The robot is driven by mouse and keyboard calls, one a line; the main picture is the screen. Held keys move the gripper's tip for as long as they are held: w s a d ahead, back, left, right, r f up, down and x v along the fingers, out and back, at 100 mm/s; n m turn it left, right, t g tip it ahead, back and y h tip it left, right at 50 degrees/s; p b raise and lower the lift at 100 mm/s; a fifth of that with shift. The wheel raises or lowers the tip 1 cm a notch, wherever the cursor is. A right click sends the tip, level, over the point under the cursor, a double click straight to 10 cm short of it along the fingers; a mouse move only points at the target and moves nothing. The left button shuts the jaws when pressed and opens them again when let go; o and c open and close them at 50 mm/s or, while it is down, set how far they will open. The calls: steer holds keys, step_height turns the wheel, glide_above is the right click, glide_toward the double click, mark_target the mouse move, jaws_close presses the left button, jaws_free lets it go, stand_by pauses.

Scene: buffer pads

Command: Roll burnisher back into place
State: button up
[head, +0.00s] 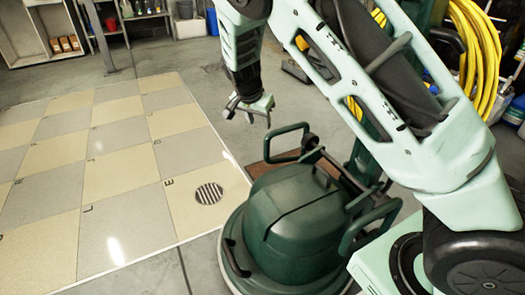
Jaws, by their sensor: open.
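The burnisher (290,225) is a dark green floor machine with a rounded body on a pale round base, at the bottom middle. It stands on the grey floor close to the right edge of the checkered tile area. A looped green handle (288,128) rises at its far side, and another handle (372,222) is on its right. My gripper (249,112) points down, open and empty, above and left of the far handle in the picture. I see no contact between them. My arm hides part of the area behind and right of the burnisher.
The checkered tile floor (125,165) is clear on the left, with a round drain grate (209,194) near the burnisher. A flat brown board or mat (259,170) lies behind the burnisher. A coiled yellow hose (483,55) hangs at right. Shelving with bins stands at the back.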

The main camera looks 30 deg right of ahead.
mark_target(266, 141)
steer(key=b+x, duration=0.6)
steer(key=x, duration=0.8)
steer(key=shift+d+f+b, duration=0.1)
steer(key=shift+f+b, duration=0.2)
steer(key=shift+f, duration=0.1)
jaws_close()
